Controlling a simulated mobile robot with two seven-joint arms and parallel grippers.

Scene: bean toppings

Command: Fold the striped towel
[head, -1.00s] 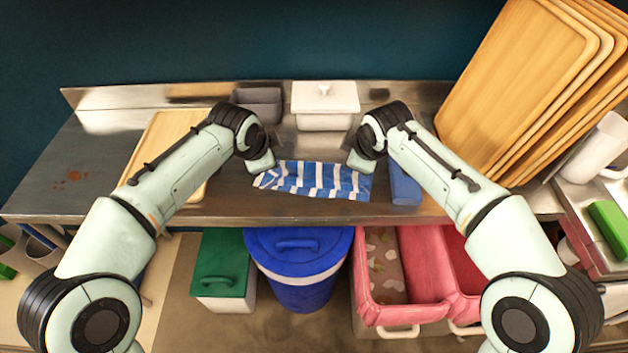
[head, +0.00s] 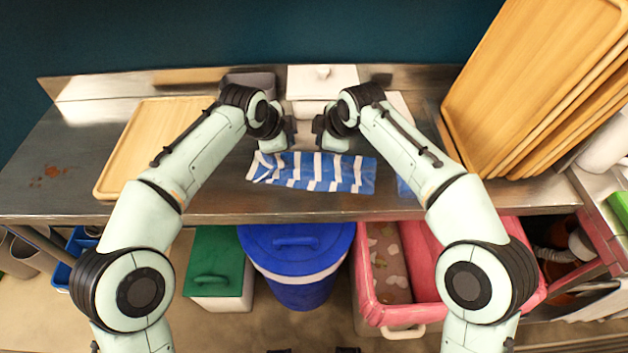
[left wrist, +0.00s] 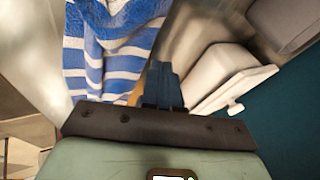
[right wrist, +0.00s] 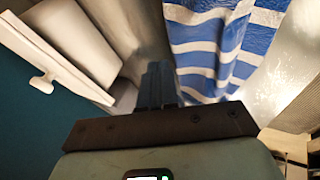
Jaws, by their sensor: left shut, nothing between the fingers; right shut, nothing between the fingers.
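The blue-and-white striped towel (head: 320,172) lies on the steel counter near its front edge, as a long, narrow strip running left to right, with some creases. My left gripper (head: 289,132) is just behind the towel's left half, shut and empty. My right gripper (head: 319,130) is close beside it, behind the towel's middle, also shut and empty. The towel also shows in the left wrist view (left wrist: 115,60), left of the closed fingers (left wrist: 163,86), and in the right wrist view (right wrist: 205,45), right of the closed fingers (right wrist: 160,86). Neither gripper holds the cloth.
A white lidded container (head: 322,78) and a grey bin (head: 248,82) stand behind the grippers. A wooden board (head: 135,150) lies at left; several wooden trays (head: 530,80) lean at right. A blue item (head: 404,188) is partly hidden by my right arm. Bins stand below the counter.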

